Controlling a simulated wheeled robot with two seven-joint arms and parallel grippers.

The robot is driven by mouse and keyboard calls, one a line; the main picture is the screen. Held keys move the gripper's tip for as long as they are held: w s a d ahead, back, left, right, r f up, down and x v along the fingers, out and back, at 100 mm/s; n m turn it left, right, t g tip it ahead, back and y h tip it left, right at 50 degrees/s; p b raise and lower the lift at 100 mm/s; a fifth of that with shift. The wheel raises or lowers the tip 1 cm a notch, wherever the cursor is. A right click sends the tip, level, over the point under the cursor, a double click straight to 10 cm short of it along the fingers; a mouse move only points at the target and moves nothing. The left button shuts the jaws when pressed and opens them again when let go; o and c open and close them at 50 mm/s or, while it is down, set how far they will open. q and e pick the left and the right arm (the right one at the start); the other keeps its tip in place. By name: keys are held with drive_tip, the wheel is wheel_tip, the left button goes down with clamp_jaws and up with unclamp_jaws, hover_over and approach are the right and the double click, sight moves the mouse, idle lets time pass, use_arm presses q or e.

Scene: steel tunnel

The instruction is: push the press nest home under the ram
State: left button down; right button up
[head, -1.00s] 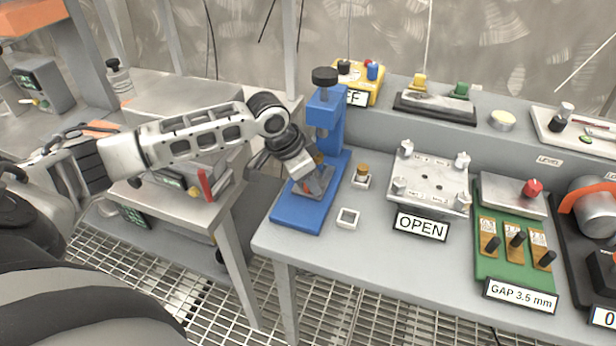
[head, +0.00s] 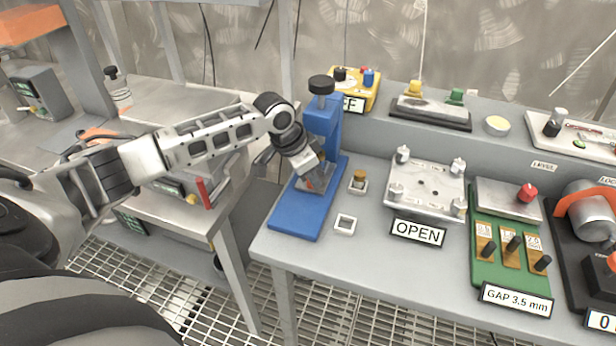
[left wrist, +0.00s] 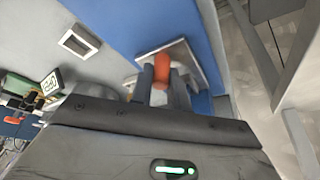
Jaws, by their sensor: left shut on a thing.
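The blue press (head: 322,125) stands at the left end of the bench, with a black knob on top and a long blue base (head: 296,218). The press nest (head: 318,184), a small grey plate with an orange knob, lies on that base near the column; my gripper partly covers it. In the left wrist view the nest (left wrist: 196,62) shows as a pale plate on the blue base, and its orange knob (left wrist: 162,69) sits between my fingers. My left gripper (head: 310,183) is shut on the knob. The ram's underside is hidden. My right gripper is not in view.
A small white square frame (head: 345,223) and a brass-topped piece (head: 358,181) sit just right of the press. A fixture plate (head: 428,187) with an OPEN sign stands further right. A lower side bench (head: 150,205) is at the left, across a gap.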

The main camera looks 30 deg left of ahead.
use_arm(q)
drive_tip(key=c, duration=1.3)
unclamp_jaws()
drive_tip(key=shift+c, duration=0.2)
drive_tip(key=shift+r, duration=0.15)
drive_tip(key=v, duration=1.5)
drive_tip(key=shift+s+r, duration=0.2)
drive_tip(key=shift+r, duration=0.15)
drive_tip(key=shift+a, duration=0.15)
